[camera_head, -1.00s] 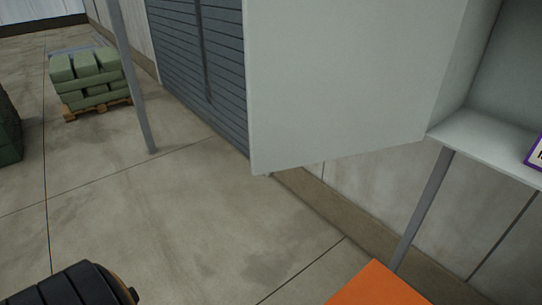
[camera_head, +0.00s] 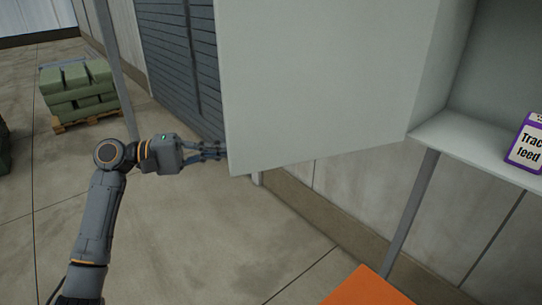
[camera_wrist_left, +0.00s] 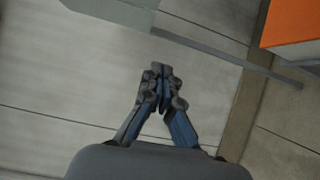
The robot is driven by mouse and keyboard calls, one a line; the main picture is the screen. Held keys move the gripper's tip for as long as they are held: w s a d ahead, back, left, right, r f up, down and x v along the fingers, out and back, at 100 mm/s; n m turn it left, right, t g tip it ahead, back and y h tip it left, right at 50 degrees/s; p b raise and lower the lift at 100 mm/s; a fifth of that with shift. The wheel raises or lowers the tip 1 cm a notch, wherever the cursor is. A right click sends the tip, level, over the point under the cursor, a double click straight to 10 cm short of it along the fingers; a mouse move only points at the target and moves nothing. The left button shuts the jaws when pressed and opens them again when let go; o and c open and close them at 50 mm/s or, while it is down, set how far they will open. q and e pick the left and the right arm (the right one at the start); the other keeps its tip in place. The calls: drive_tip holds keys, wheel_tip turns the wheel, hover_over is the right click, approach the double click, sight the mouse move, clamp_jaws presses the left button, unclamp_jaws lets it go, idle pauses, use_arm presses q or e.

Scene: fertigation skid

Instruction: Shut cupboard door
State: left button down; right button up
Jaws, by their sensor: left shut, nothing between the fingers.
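The cupboard door (camera_head: 325,85) is a plain pale grey panel standing open, swung out to the left of the cupboard (camera_head: 465,142). My left gripper (camera_head: 224,150) is at the door's lower left free edge, on its outer side, with the fingertips close to the edge; I cannot tell whether they touch it. In the left wrist view the left gripper (camera_wrist_left: 162,72) is shut and empty, and a pale grey panel edge shows at the top. My right gripper is not in view.
A purple and white feed box (camera_head: 526,145) stands on the cupboard's floor. An orange surface (camera_head: 365,288) is at the bottom below the cupboard. A grey post (camera_head: 408,215) stands under the cupboard. A pallet of green sacks (camera_head: 78,92) is far left. The floor between is clear.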

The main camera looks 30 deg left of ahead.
sight(272, 155)
use_arm(q)
drive_tip(key=shift+m+g+h, duration=0.4)
drive_tip(key=d+p, duration=0.2)
drive_tip(key=d, duration=0.1)
drive_tip(key=w+d+r+p, duration=0.1)
drive_tip(key=d+p, duration=0.1)
drive_tip(key=d, duration=0.2)
drive_tip(key=w+d+r+p, duration=0.1)
drive_tip(key=d+p, duration=0.1)
drive_tip(key=d, duration=0.2)
drive_tip(key=shift+d+r, duration=0.15)
drive_tip(key=shift+d, duration=0.1)
drive_tip(key=shift+s+d+p, duration=0.25)
drive_tip(key=shift+s+p, duration=0.05)
drive_tip(key=shift+s, duration=0.15)
drive_tip(key=shift+w, duration=0.1)
